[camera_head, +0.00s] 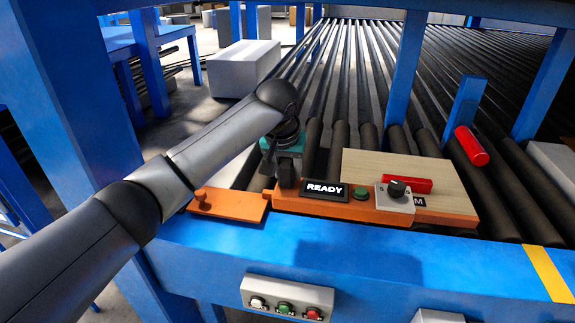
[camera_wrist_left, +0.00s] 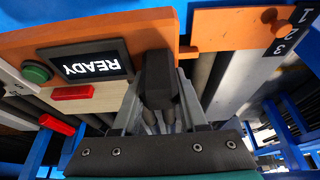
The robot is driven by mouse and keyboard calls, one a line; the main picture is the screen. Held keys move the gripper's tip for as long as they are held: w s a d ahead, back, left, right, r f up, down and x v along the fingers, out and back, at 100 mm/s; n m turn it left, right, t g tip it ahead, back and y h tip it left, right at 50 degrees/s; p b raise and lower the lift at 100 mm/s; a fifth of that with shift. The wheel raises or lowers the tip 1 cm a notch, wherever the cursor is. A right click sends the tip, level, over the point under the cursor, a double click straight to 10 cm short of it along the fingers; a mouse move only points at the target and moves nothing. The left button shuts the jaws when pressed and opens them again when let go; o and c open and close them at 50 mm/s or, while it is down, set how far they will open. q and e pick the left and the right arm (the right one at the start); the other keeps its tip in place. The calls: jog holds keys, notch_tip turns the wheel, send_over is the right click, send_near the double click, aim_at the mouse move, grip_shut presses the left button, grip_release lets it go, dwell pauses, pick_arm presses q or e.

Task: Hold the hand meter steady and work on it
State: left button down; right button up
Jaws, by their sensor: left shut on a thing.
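The hand meter (camera_head: 340,209) has a long orange body lying along the blue ledge. It bears a black display (camera_head: 324,191) reading READY, a green button (camera_head: 360,194) and a grey box with a black dial (camera_head: 396,188). The display (camera_wrist_left: 85,65) and green button (camera_wrist_left: 37,73) appear upside down in the left wrist view. My left gripper (camera_head: 287,181) reaches down at the meter's left end. Its fingers are shut on a black block (camera_wrist_left: 158,75) at the orange body, which I take as the meter's grip. My right gripper is not in view.
A separate orange plate (camera_head: 235,207) with a peg lies to the left. A pale wooden board (camera_head: 420,168) with a red bar (camera_head: 406,184) lies behind the meter. A red cylinder (camera_head: 471,146) rests on the black rollers. A button box (camera_head: 288,300) is on the blue front face.

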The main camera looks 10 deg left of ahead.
pick_arm(q)
jog(key=shift+f+b, duration=0.45)
jog(key=shift+f, duration=3)
jog(key=shift+f+b, duration=0.75)
jog(key=shift+f, duration=2.15)
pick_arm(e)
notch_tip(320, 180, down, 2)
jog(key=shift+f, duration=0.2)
pick_arm(q)
jog(key=shift+f, duration=0.3)
jog(key=shift+s+f, duration=0.2)
jog(key=shift+f, duration=0.1)
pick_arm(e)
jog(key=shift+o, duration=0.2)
